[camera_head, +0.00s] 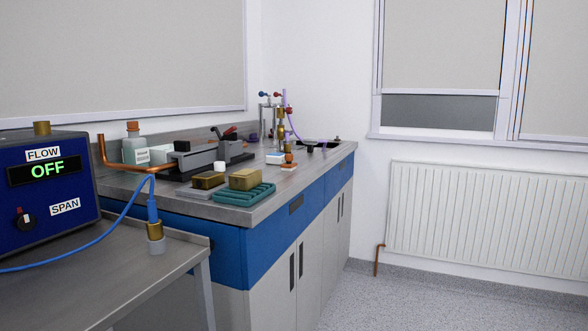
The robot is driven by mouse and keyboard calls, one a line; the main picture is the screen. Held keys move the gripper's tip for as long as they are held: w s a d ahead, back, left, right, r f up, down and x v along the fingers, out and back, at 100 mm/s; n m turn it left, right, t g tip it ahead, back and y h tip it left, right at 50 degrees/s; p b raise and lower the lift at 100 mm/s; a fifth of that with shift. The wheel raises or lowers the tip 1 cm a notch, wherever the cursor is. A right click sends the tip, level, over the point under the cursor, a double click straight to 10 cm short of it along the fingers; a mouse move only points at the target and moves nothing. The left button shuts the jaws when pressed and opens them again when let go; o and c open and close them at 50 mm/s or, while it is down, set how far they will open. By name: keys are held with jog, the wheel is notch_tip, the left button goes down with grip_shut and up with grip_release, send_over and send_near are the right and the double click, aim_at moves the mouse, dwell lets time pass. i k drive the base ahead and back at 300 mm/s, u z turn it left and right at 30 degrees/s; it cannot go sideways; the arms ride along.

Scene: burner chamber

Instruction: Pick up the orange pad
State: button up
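I cannot make out an orange pad for certain. A small orange and white piece (288,167) lies on the metal counter (235,213), right of its middle, with a small upright orange-brown piece (288,150) at its far side. These are too small to tell more. A tan block (245,179) sits on a teal ribbed tray (246,195) near the counter's front edge. A darker brass-coloured block (208,180) sits on a grey plate left of it. My gripper is not in view.
A blue flow box (45,185) and a blue cable stand on the near left table. An orange-capped bottle (134,147) and a grey clamp-like device (195,158) stand behind the blocks. The floor (400,307) at right is clear before the radiator (490,215).

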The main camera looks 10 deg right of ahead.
aim_at(289, 165)
jog(key=z, duration=0.6)
jog(key=i, duration=1.3)
jog(key=u, duration=0.2)
